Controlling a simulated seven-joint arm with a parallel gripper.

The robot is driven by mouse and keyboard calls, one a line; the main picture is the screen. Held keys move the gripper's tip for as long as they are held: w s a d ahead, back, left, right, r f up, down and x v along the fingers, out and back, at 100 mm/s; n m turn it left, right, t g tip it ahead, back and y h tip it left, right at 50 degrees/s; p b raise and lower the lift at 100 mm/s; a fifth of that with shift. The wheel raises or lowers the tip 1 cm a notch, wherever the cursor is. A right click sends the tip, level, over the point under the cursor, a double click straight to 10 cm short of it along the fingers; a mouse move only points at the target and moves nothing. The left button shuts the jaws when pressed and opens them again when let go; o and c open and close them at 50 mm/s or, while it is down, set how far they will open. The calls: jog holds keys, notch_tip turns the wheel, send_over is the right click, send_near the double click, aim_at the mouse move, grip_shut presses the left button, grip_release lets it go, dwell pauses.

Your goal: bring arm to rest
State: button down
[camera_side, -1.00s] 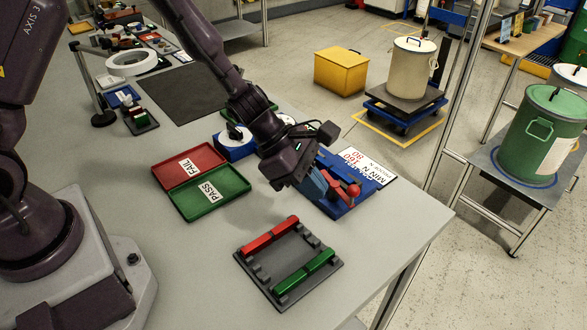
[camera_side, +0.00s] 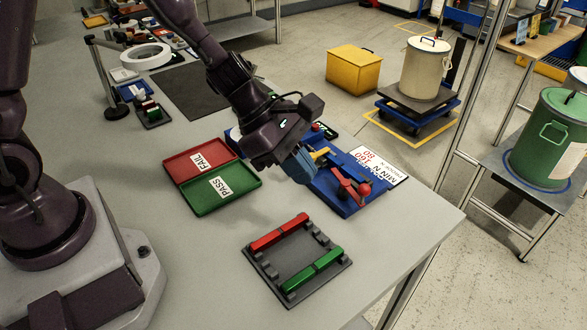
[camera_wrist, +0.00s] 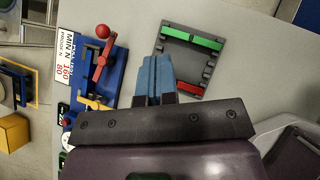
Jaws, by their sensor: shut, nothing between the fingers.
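My gripper (camera_side: 302,172) is above the table (camera_side: 225,270), beside the left edge of the blue test fixture (camera_side: 340,200) in the side view. Its blue fingers are shut with nothing between them. In the wrist view my gripper (camera_wrist: 152,72) points at the bare table between the fixture (camera_wrist: 112,75) and the dark rack with red and green bars (camera_wrist: 178,68). The fixture has a red lever with a red ball knob (camera_side: 364,189) and a yellow part (camera_side: 320,156). My arm partly hides the fixture's far left end.
Red FAIL and green PASS trays (camera_side: 222,187) lie left of my gripper. The rack (camera_side: 322,288) with red and green bars lies near the front edge. A MIN N sign (camera_side: 378,165) lies behind the fixture. The table around the rack is clear.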

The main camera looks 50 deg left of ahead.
jog(key=s+a+r+m+t+y, duration=0.1)
jog(key=s+a+r+m+y, duration=0.2)
jog(key=s+a+r+m, duration=0.3)
jog(key=s+a+r+m+y, duration=0.4)
jog(key=s+a+r+m, duration=0.3)
jog(key=m, duration=0.9)
notch_tip(320, 180, up, 4)
jog(key=shift+s+a+r+m+t, duration=0.15)
jog(key=shift+s+m+t, duration=0.25)
jog(key=shift+s, duration=0.8)
